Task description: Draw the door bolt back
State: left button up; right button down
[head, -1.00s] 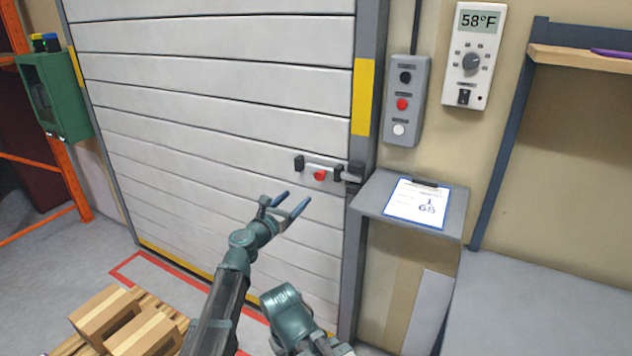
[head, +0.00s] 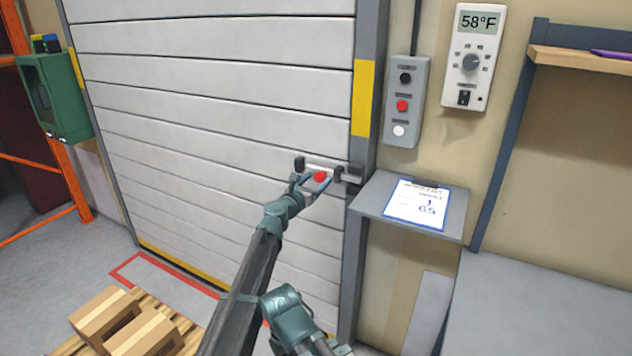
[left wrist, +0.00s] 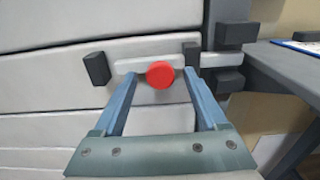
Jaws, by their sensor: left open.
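The door bolt (head: 316,165) is a pale bar lying level across the right side of the white slatted door. It has a round red knob (head: 320,176). In the left wrist view the bar (left wrist: 130,65) runs through a dark bracket and on into the dark keeper (left wrist: 232,58) on the door frame, at the right. My left gripper (head: 312,185) is open at the bolt. In the left wrist view its fingertips stand on either side of the red knob (left wrist: 160,75), apart from it as far as I can tell. My right gripper is not in view.
A grey shelf (head: 453,220) with a clipboard (head: 417,203) juts out right of the door frame. A button box (head: 405,103) and a thermostat (head: 474,55) hang above. Cartons (head: 104,314) sit on a pallet at lower left. A green box (head: 62,98) is at far left.

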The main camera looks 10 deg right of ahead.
pick_arm(q)
jog(key=shift+c, duration=0.3)
grip_shut()
dwell(1.1)
